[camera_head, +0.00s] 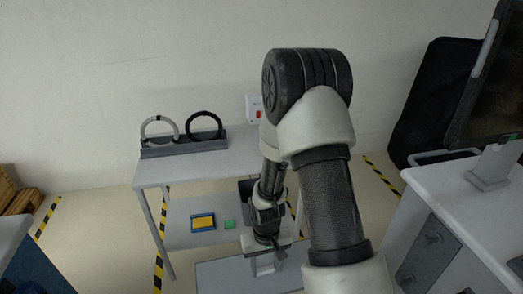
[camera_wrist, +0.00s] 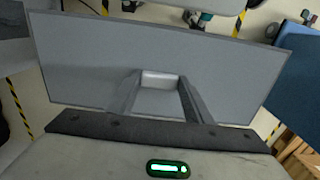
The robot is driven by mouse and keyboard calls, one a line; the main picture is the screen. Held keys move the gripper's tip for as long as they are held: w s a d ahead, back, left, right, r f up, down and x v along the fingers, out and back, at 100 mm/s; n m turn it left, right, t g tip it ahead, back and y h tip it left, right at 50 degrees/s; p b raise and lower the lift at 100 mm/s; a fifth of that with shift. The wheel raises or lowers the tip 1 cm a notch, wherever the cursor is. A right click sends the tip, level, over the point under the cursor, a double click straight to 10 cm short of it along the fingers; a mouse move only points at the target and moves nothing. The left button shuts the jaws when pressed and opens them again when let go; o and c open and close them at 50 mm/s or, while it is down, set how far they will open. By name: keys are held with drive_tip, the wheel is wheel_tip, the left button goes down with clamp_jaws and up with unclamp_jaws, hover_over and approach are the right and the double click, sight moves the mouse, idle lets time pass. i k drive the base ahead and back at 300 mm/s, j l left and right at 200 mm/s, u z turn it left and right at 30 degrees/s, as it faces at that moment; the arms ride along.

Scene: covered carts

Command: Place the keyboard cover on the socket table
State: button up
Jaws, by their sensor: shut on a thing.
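The keyboard cover (camera_head: 225,278) is a flat grey panel with a raised handle, at the bottom middle of the head view. My gripper (camera_head: 266,255) is above it, shut on the handle, and holds it roughly level. In the wrist view the cover (camera_wrist: 85,75) fills the middle, and my gripper (camera_wrist: 160,85) reaches to its handle. The socket table (camera_head: 200,169) is a pale table against the wall, below a socket with a red switch (camera_head: 257,112). The cover is in front of this table, apart from its top. My arm hides the table's right part.
Two rings, one white (camera_head: 159,127) and one black (camera_head: 204,125), stand in a grey rack (camera_head: 185,146) on the table. A yellow-and-blue item (camera_head: 203,222) and green block (camera_head: 229,224) lie on the lower shelf. A white cabinet (camera_head: 445,195) with a monitor stands right. The tabletop's front left is clear.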

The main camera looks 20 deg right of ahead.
sight(244, 163)
drive_tip(key=i+l, duration=0.1)
drive_tip(key=i, duration=1.15)
drive_tip(key=l+z, duration=0.05)
